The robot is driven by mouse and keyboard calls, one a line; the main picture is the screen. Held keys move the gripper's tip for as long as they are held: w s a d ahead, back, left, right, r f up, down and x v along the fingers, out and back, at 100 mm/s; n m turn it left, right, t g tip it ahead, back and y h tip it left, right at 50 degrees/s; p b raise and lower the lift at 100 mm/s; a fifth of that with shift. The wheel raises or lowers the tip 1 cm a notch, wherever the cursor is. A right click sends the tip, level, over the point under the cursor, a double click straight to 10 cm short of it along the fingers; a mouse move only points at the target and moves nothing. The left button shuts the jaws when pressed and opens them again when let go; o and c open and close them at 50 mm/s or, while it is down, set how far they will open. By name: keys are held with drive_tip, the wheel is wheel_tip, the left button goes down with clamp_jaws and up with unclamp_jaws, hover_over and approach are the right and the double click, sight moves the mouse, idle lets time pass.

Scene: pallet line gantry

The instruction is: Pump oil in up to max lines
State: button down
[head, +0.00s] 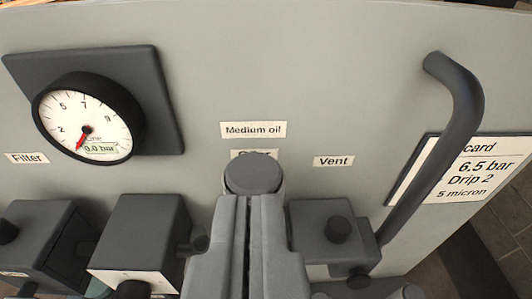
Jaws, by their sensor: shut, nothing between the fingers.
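My gripper (252,202) is at the bottom middle, with its two fingers shut together and nothing seen between them. A grey round cap (253,173) shows just past the fingertips; I cannot tell whether they touch. A label (253,154) behind the cap is mostly covered and seems to read "Oiler". Above it a label reads "Medium oil" (253,130). The oiler body, any oil level and any max lines are hidden behind my gripper or out of view.
A round gauge (100,105) at left reads 0.0 bar. Grey blocks with knobs (135,235) stand at lower left, under a "Filter" label (27,158). A grey block (322,240) sits right, below "Vent" (333,161). A bent dark pipe (455,110) crosses a card (490,165) reading 6.5 bar, Drip 2.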

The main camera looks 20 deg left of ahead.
drive_tip(key=shift+w, duration=0.1)
hover_over(255, 182)
drive_tip(key=shift+s+d+f, duration=0.1)
drive_tip(key=shift+s+f, duration=0.1)
drive_tip(key=shift+f, duration=0.45)
drive_tip(key=shift+s+d+f, duration=0.1)
drive_tip(key=shift+s+f, duration=0.05)
drive_tip(key=shift+f, duration=0.45)
wheel_tip(255, 182, down, 3)
drive_tip(key=shift+r, duration=0.2)
drive_tip(key=shift+f, duration=0.7)
drive_tip(key=shift+f, duration=0.95)
